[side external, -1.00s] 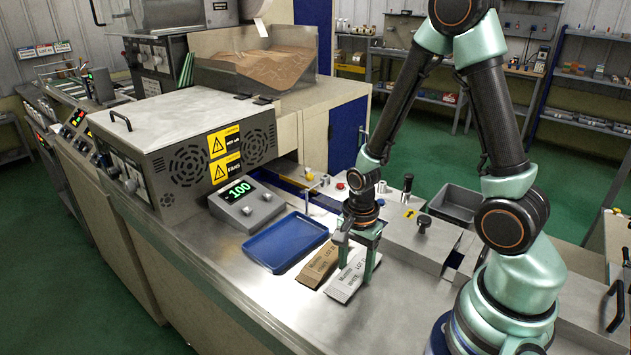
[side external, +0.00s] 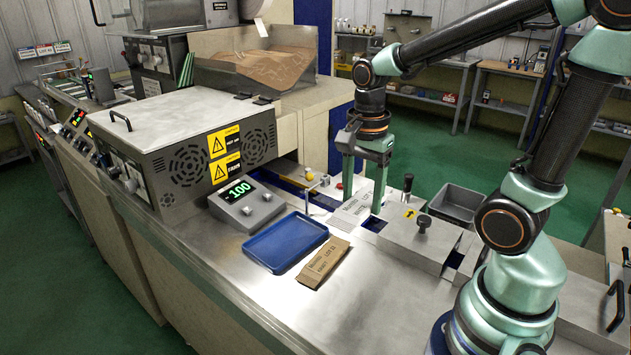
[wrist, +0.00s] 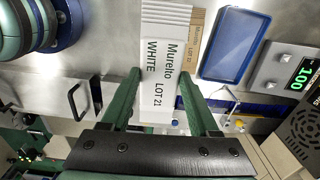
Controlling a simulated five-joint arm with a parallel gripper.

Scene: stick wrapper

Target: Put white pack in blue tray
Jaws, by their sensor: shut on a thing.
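My gripper (side external: 363,198) is shut on the white pack (side external: 350,210) and holds it raised above the metal counter. In the wrist view the white pack (wrist: 166,75), printed "Murello WHITE LOT 21", lies between the two green fingers (wrist: 158,88). The blue tray (side external: 286,242) sits empty on the counter, to the left of and below the held pack in the side view. It also shows in the wrist view (wrist: 229,46), to the right of the pack.
A brown pack (side external: 324,262) lies on the counter just right of the tray; it is partly covered by the white pack in the wrist view. A grey display box (side external: 246,203) reading 100 stands behind the tray. A grey bin (side external: 458,203) is at the right.

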